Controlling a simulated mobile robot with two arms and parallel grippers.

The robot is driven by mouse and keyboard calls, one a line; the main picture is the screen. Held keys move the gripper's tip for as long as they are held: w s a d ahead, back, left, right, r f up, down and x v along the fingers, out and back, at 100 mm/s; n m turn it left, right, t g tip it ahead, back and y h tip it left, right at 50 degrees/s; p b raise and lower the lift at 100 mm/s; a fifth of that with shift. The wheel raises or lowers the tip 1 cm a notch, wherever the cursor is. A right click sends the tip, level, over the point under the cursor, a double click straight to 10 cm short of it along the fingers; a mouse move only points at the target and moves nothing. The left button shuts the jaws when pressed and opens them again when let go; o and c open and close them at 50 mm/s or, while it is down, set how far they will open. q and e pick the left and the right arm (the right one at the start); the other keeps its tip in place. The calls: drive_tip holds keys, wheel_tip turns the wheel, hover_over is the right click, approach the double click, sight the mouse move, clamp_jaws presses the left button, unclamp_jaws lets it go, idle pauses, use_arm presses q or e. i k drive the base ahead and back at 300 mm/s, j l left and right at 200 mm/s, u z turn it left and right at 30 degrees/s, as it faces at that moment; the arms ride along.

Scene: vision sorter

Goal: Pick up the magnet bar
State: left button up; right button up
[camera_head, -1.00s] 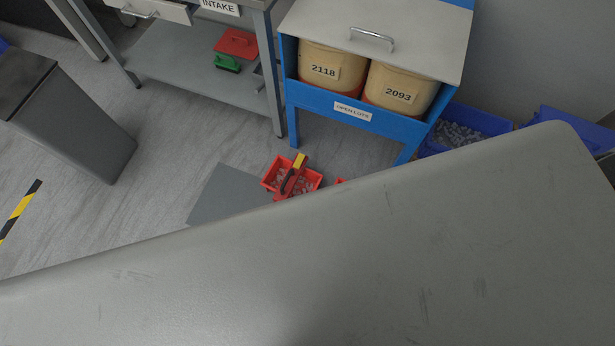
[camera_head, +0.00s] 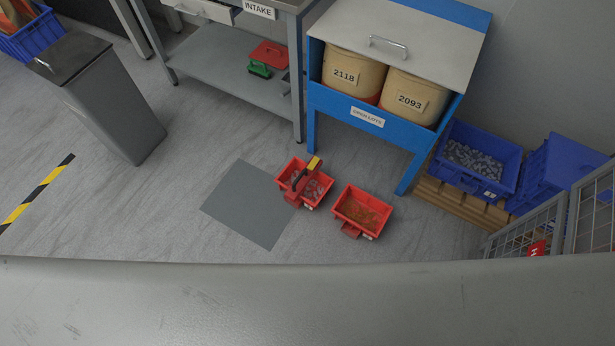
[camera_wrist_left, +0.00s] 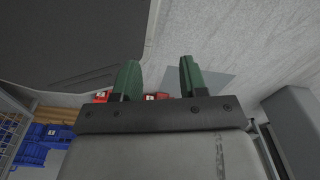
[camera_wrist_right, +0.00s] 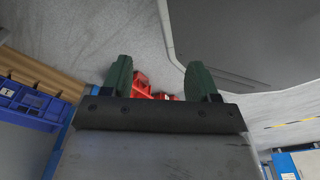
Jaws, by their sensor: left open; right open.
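What looks like the magnet bar (camera_head: 300,180), a dark bar with a yellow end, lies tilted across a red bin (camera_head: 317,190) of grey pieces on the floor. A second red bin (camera_head: 363,211) with rust-brown contents stands just right of it. My left gripper (camera_wrist_left: 158,78) is open and empty in the left wrist view, with red bins partly hidden behind its fingers. My right gripper (camera_wrist_right: 160,80) is open and empty in the right wrist view, with a red bin (camera_wrist_right: 141,84) between and beyond its fingers. Neither gripper shows in the head view; both are apart from the bar.
A grey floor mat (camera_head: 250,205) lies left of the bins. A blue stand (camera_head: 335,105) with two tan drums is behind them. The intake table (camera_head: 230,92) has red and green items on its lower shelf. Blue crates (camera_head: 480,165) and a mesh fence (camera_head: 530,228) are at right.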

sight(301, 183)
drive_tip(key=z, duration=0.45)
drive_tip(key=i+j+z, duration=0.2)
drive_tip(key=j+z, duration=0.15)
drive_tip(key=i+j+z, duration=0.1)
drive_tip(key=j+z, duration=0.2)
drive_tip(key=i+j+z, duration=0.1)
drive_tip(key=j+z, duration=0.25)
drive_tip(key=j, duration=0.1)
